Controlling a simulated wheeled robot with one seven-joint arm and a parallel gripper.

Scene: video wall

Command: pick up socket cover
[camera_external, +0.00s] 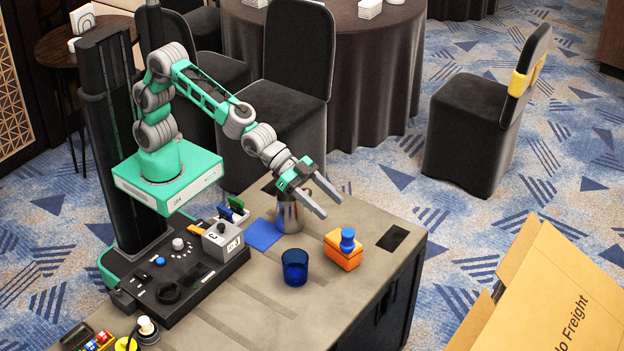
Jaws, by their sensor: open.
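My gripper (331,207) is open and empty, its two grey fingers apart. It is above the worktop, over the right side of a metal mug (290,217) and up and left of an orange block with a blue knob (343,251). I cannot tell for sure which thing is the socket cover. A small grey box (222,242) with markings sits on the black control panel (180,292) at the left, apart from my gripper. A dark rectangular patch (392,238) lies at the worktop's right side.
A blue cup (295,267) stands mid-worktop (240,318), with a flat blue square (264,234) behind it. Small coloured items (98,340) lie at the front left. An open cardboard box (555,290) is at the right. Dark chairs (480,135) and a round table stand behind.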

